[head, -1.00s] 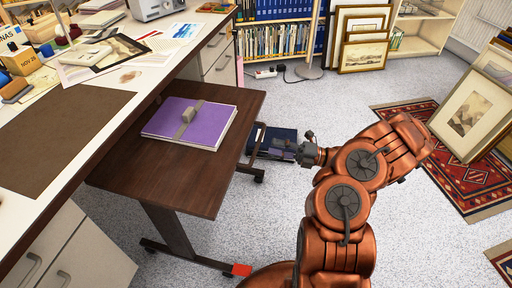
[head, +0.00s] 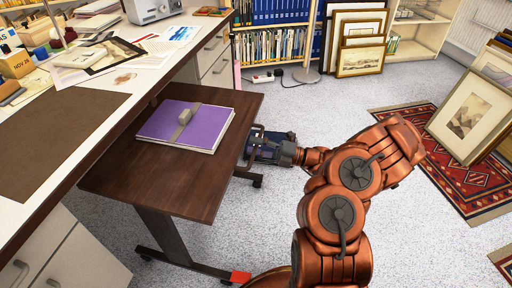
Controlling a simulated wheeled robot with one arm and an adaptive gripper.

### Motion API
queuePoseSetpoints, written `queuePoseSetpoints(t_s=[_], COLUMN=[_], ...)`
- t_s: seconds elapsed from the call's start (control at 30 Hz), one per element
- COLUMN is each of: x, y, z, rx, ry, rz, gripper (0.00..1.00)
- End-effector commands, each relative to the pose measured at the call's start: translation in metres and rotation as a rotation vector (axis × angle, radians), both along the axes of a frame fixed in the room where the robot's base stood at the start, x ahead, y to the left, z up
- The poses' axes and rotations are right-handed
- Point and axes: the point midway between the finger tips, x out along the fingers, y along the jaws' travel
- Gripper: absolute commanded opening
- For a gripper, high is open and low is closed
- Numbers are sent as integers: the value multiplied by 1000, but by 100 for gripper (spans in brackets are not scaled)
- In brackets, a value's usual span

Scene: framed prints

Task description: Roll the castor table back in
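The castor table (head: 130,175) has a dark brown top and a dark metal frame on castors. Its top sticks out from under the desk, with its left part hidden below the desk top. A red piece (head: 240,277) sits at the end of the table's foot. My gripper (head: 255,147) is at the right edge of the table top, close to it or touching. Its fingers are dark and small, so their opening and any contact are unclear.
The desk (head: 55,122) at left carries papers, a dark mat and small items. Framed prints (head: 470,118) lean at right on a red rug (head: 420,135). More frames (head: 360,50) stand by the bookshelf behind. A power strip (head: 264,78) lies on the open grey floor.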

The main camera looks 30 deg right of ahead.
Motion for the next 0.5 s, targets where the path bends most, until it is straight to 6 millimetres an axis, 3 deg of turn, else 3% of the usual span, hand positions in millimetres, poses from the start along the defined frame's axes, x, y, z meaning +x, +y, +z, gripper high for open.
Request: queuePoseSetpoints(t_s=[0.17,0.5], x=[0,0], y=[0,0], z=[0,0], rx=[-1,-1], ry=[-1,0], rz=[0,0], gripper=[39,4])
